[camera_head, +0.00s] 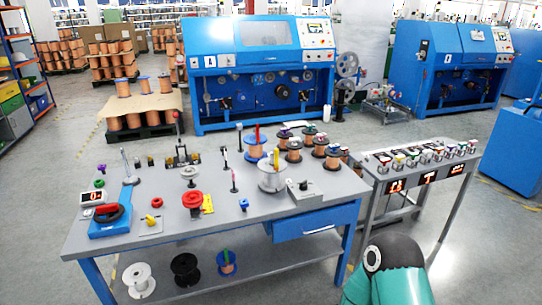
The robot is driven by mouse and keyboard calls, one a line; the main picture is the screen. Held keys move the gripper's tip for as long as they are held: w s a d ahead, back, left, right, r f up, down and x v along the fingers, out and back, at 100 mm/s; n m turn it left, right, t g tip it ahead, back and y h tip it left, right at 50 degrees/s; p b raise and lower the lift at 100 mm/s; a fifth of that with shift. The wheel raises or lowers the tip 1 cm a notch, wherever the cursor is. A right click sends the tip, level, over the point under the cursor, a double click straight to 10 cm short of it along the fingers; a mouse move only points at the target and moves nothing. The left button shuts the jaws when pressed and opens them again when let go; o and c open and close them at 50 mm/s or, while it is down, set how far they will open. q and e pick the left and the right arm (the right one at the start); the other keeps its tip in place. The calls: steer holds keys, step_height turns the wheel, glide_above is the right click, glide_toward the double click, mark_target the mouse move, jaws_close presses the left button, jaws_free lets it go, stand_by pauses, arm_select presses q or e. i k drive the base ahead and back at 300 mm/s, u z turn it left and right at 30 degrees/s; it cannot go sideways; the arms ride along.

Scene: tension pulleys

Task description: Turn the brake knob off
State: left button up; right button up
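Several knob-like parts stand on the grey workbench (250,208); I cannot tell for sure which is the brake knob. A small yellow knob (151,220) sits on a flat plate near the front left. A red round part (192,200) stands to its right, beside a yellow piece (208,204). A grey box with a small dark top part (304,189) lies near the right end. Neither gripper is in view. A teal and black part of my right arm shows at the bottom right, in front of the bench's right end.
A blue device with a red-and-black part (107,215) and a display (92,198) stands at the bench's left. Copper spools (319,145) stand at the back right. A side table (432,165) with displays adjoins the right. Spools (139,279) sit on the lower shelf.

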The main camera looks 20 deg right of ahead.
mark_target(303, 185)
steer(key=z, duration=0.7)
steer(key=i, duration=1.5)
steer(key=u, duration=0.2)
